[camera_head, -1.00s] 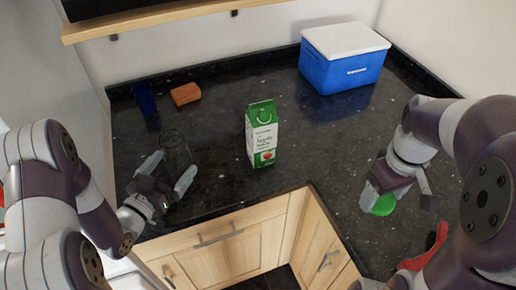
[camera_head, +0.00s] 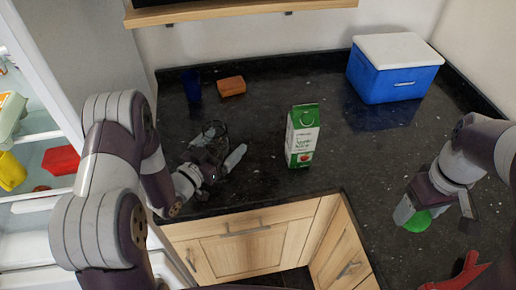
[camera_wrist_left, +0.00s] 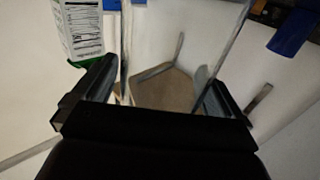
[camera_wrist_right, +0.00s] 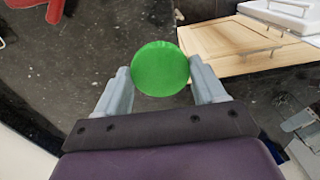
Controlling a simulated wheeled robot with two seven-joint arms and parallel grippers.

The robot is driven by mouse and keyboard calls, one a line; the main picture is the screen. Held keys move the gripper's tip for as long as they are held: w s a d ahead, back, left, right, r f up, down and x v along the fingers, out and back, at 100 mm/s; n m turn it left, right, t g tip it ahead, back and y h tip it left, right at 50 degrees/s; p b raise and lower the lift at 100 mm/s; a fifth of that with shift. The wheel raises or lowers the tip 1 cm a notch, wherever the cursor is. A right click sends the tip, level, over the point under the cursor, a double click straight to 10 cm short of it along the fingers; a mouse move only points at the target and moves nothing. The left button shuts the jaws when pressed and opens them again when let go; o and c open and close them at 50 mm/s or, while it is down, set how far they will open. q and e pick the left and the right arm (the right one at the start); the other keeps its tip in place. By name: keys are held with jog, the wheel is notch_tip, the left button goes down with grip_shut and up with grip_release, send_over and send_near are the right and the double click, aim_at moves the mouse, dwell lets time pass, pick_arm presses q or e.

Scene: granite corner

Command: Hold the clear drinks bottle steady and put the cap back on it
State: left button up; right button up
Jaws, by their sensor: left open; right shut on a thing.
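The clear drinks bottle (camera_head: 217,128) stands on the dark counter, faint and hard to make out, partly behind my left gripper (camera_head: 222,150). My left gripper is open. In the left wrist view the bottle's clear walls (camera_wrist_left: 185,45) show between the two spread fingers (camera_wrist_left: 162,85); I cannot tell whether either finger touches it. My right gripper (camera_head: 416,214) is shut on the round green cap (camera_head: 419,221), low over the right side of the counter, well apart from the bottle. In the right wrist view the green cap (camera_wrist_right: 160,68) sits between the fingertips.
A green and white carton (camera_head: 302,137) stands right of the bottle. A blue cup (camera_head: 191,86) and an orange-brown sponge (camera_head: 231,86) are behind it. A blue cooler (camera_head: 395,75) stands at the back right. A red object (camera_head: 458,272) lies near the right front. An open fridge (camera_head: 40,215) is at left.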

pick_arm(q)
jog(key=c, duration=1.3)
jog(key=s+d+r, duration=0.1)
jog(key=d+r, duration=0.2)
jog(key=s+d+r+b, duration=0.1)
jog(key=d+r, duration=0.3)
jog(key=s+d+r, duration=0.2)
jog(key=d+r, duration=0.2)
jog(key=shift+s, duration=0.1)
